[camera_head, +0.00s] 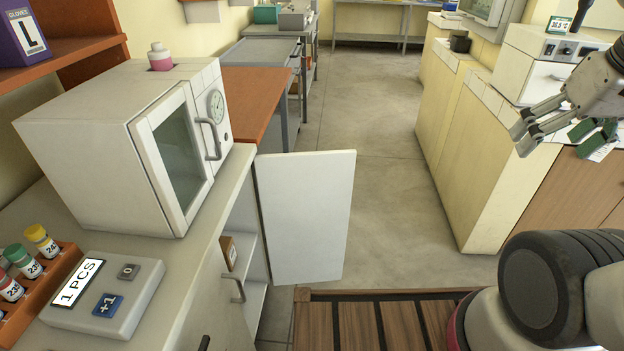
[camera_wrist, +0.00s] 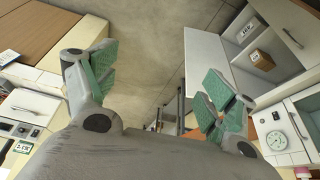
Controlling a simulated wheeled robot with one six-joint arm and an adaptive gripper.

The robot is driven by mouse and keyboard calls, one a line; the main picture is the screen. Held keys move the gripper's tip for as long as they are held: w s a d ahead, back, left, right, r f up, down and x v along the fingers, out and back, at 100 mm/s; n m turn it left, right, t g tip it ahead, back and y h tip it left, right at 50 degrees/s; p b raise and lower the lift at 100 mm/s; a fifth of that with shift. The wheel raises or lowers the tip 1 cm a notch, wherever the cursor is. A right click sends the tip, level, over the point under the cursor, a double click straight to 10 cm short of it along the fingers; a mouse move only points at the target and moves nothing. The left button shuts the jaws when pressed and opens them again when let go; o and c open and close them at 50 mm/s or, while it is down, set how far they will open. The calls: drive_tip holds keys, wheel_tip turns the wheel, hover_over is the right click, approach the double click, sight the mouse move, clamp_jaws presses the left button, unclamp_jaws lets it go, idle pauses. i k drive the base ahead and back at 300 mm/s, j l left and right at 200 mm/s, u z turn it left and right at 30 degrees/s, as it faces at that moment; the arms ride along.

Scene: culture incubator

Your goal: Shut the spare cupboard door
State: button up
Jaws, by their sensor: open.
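The spare cupboard door (camera_head: 305,215) is a plain white panel standing wide open into the aisle, hinged on the left counter's far end. The cupboard's shelved inside shows beside it. In the wrist view the door (camera_wrist: 207,75) stands right of centre, partly behind a finger. The cupboard (camera_wrist: 237,52) has a white box (camera_wrist: 249,32) and a brown box (camera_wrist: 261,59) inside. My gripper (camera_head: 560,132) is open and empty, at the right above the right-hand counter, well apart from the door. Its green-padded fingers (camera_wrist: 160,85) are spread in the wrist view.
A white incubator (camera_head: 120,135) stands on the left counter, with a counter device (camera_head: 140,300) and a rack (camera_head: 50,290) of capped tubes near it. The aisle floor (camera_head: 385,170) is clear. Cream cabinets (camera_head: 475,150) line the right.

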sight(306, 196)
drive_tip(key=i+l+z, duration=0.2)
drive_tip(key=i, duration=0.25)
drive_tip(key=i+l+z, duration=0.2)
drive_tip(key=i, duration=0.25)
drive_tip(key=i+l+u, duration=0.15)
drive_tip(key=i, duration=0.25)
drive_tip(key=i+l+u, duration=0.15)
drive_tip(key=i, duration=0.25)
drive_tip(key=i+l+u, duration=0.5)
drive_tip(key=i, duration=0.1)
